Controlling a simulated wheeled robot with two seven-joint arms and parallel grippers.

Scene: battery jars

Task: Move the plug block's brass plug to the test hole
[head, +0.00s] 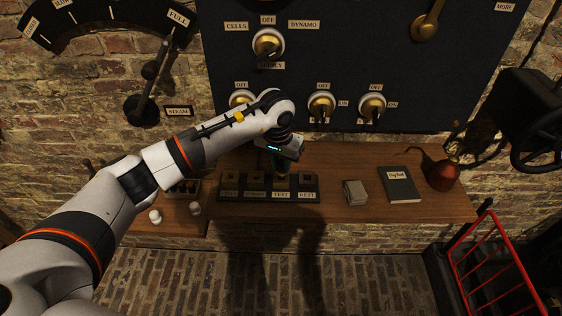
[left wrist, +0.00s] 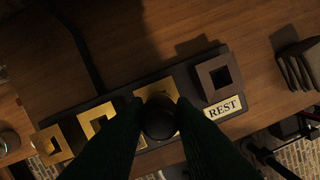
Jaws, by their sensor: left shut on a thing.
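The plug block (head: 312,197) is a long dark base on the wooden bench, with a row of square sockets and labels; TEST and REST are the right-hand pair. My left gripper (head: 280,164) is over the TEST socket, pointing down. In the left wrist view, its dark fingers (left wrist: 160,112) are shut on the plug's round black knob (left wrist: 160,122), which covers the middle of a brass-coloured TEST socket (left wrist: 152,88). The plug's lower part is hidden, so I cannot tell how deep it sits. The dark REST socket (left wrist: 208,85) shows an empty square hole. My right gripper is out of view.
Two more brass sockets (left wrist: 91,131) with open square holes lie left of the knob. On the bench to the right are a small grey stack (head: 355,193), a dark log book (head: 400,186) and a reddish oil can (head: 442,176). A switch panel (head: 350,55) rises behind.

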